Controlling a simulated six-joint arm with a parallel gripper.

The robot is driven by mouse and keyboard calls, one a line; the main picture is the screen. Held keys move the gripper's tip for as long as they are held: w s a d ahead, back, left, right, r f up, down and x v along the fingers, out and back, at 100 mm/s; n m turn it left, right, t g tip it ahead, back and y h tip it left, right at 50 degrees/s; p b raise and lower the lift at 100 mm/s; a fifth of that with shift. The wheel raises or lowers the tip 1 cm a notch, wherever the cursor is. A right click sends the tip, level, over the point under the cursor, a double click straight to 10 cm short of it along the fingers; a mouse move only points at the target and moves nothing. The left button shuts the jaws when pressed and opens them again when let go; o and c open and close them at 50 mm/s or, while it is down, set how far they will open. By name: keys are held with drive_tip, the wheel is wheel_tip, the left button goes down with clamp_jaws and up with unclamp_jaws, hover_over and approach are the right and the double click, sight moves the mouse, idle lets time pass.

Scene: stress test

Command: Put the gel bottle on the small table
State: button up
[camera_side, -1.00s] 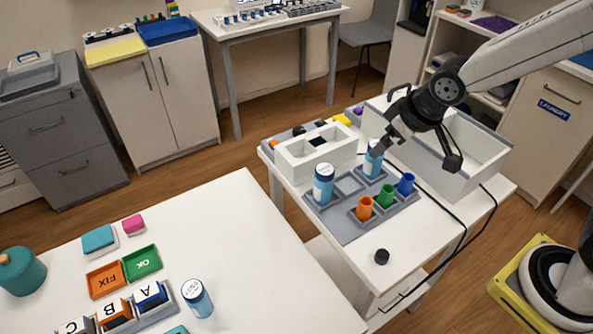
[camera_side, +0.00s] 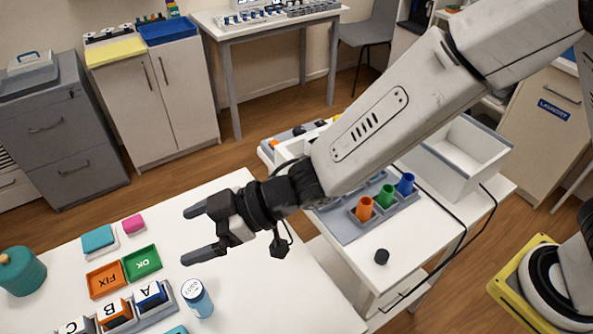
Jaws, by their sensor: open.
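A blue bottle with a white lettered cap (camera_side: 197,298) stands upright on the large white table (camera_side: 300,315) at the front left; its lettering is too small to read surely, so I cannot tell if it is the gel bottle. My gripper (camera_side: 188,236) is open and empty above that table, behind and above the bottle and apart from it. The smaller white table (camera_side: 420,250) stands to the right, partly hidden by my arm. The place on it where two other blue bottles stood is hidden behind my arm.
On the small table are orange (camera_side: 364,209), green (camera_side: 385,196) and blue (camera_side: 405,184) cups, a black cap (camera_side: 381,257), a cable and a white bin (camera_side: 465,155). On the large table are FIX (camera_side: 105,279) and OK (camera_side: 142,263) trays, a lettered-block rack and a teal jar (camera_side: 21,272).

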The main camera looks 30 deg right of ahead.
approach(197, 287)
drive_tip(key=x, duration=0.5)
drive_tip(key=shift+s+f, duration=0.2)
drive_tip(key=shift+f, duration=0.05)
drive_tip(key=shift+a, duration=0.1)
drive_tip(key=shift+x, duration=1.25)
drive_tip(key=shift+w+a, duration=0.1)
drive_tip(key=shift+x, duration=2.5)
drive_tip(key=shift+w+r, duration=0.1)
clamp_jaws()
